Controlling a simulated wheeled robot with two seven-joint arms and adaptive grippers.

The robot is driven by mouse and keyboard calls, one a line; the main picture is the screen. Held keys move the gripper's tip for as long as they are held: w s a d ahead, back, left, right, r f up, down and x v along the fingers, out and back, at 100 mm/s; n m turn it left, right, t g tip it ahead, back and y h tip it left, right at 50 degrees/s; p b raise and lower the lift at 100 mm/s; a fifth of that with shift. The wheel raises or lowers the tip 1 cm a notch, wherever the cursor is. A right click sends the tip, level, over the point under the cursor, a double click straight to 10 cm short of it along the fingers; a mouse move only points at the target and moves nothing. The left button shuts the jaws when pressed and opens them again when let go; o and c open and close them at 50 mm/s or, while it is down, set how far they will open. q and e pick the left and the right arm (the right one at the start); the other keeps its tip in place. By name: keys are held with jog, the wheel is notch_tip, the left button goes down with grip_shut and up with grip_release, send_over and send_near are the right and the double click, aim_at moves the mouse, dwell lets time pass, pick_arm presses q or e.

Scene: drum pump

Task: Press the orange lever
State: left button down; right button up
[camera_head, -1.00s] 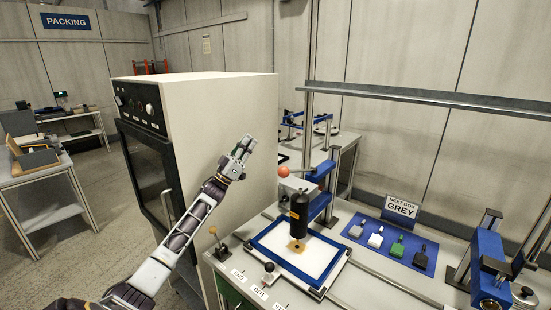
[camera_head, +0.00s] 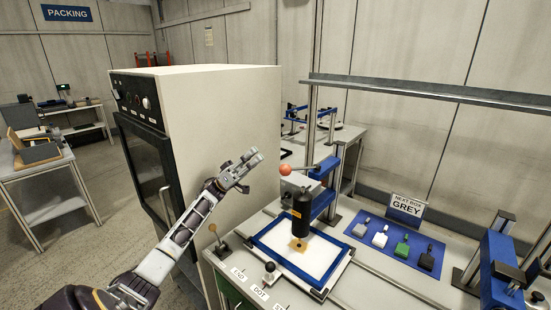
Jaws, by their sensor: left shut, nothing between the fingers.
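The orange lever knob (camera_head: 285,168) is a round ball at the upper left of the press, beside its grey head (camera_head: 300,182). The black cylinder of the press (camera_head: 301,203) hangs below, over a small tan piece on a white plate in a blue frame (camera_head: 322,279). My left gripper (camera_head: 257,155) is shut and empty. It appears left of the orange knob and slightly higher, with a gap between them in the picture; the depth between them is hard to judge. My right gripper is not in view.
A large white oven-like cabinet (camera_head: 230,110) stands behind my left arm. A tan-knobbed lever (camera_head: 213,228) and a black knob (camera_head: 270,267) stand at the bench's front. A blue mat (camera_head: 361,230) with several coloured tags lies right of the press, before a GREY sign (camera_head: 406,207).

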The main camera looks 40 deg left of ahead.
pick_arm(q)
jog(key=shift+s+d+f+n+g+h, duration=0.15)
jog(key=shift+s+d+g+h, duration=0.2)
jog(key=shift+g, duration=0.4)
jog(key=shift+s+d+r+n+g+h, duration=0.1)
jog(key=shift+s+g+h, duration=0.1)
jog(key=shift+s+g, duration=0.4)
jog(key=shift+s+d+f+n+g+h, duration=0.15)
jog(key=shift+s+g+h, duration=0.1)
jog(key=shift+g, duration=0.6)
jog(key=shift+r, duration=0.1)
jog(key=d+r+p, duration=0.3)
jog(key=d+p, duration=0.1)
jog(key=d, duration=0.4)
jog(key=shift+w+d+r, duration=0.25)
jog(key=shift+w+d, duration=0.1)
jog(key=shift+f, duration=0.15)
